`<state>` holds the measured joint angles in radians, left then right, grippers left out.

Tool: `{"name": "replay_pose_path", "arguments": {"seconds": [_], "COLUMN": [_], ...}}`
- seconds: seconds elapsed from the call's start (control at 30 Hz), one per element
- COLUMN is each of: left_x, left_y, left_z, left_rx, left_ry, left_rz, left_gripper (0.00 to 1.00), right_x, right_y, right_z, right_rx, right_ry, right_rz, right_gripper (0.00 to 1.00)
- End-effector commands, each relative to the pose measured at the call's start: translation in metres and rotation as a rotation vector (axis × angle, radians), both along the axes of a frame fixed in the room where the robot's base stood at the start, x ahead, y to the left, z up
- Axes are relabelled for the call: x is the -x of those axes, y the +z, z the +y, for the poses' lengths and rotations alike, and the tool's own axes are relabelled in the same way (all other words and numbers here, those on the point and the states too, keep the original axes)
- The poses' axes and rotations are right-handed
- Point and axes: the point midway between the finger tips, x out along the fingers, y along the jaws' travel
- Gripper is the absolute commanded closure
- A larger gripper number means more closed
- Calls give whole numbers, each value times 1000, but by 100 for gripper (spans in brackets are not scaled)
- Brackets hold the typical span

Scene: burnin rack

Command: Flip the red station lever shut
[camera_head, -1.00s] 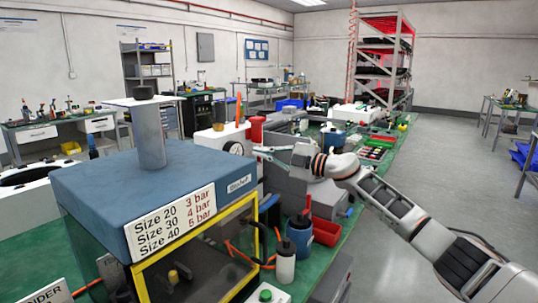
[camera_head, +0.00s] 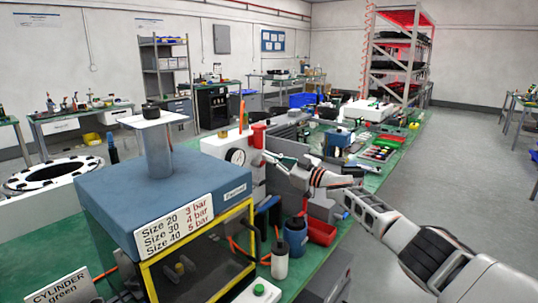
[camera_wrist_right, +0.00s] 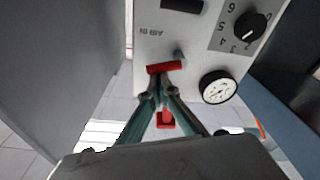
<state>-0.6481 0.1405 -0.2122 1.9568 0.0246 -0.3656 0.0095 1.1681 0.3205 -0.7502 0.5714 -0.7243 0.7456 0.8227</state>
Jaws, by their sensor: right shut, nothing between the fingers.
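The white station box (camera_head: 215,147) with a round gauge (camera_head: 238,157) stands behind the blue-topped machine in the head view. In the right wrist view, a short red lever bar (camera_wrist_right: 165,67) lies crosswise at the station's pale panel, just beyond my fingertips. Another red piece (camera_wrist_right: 165,121) shows between the fingers. My right gripper (camera_wrist_right: 156,94) is shut and empty, its tips close to the red bar; I cannot tell whether they touch. In the head view the right gripper (camera_head: 267,156) is beside the station's right side. My left gripper is not in view.
The blue-topped machine (camera_head: 120,185) with a yellow frame fills the near left. A red cylinder-like part (camera_head: 258,136) stands by the station. Bottles (camera_head: 280,260) and a red bin (camera_head: 320,231) crowd the green bench.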

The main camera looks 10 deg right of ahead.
Motion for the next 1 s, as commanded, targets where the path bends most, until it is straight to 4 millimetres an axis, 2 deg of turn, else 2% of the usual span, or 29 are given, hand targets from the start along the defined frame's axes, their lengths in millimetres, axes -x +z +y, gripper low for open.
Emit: {"name": "replay_pose_path", "arguments": {"seconds": [0.33,1.0], "left_x": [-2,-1], "left_y": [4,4], "left_z": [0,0], "left_rx": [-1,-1], "left_ry": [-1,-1], "left_rz": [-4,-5], "left_gripper": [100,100], "right_x": [-3,-4], "right_y": [-9,-13], "right_z": [-5,-7], "right_rx": [-30,-99], "right_ry": [-3,-4], "right_rz": [28,84], "right_gripper": [100,100]}}
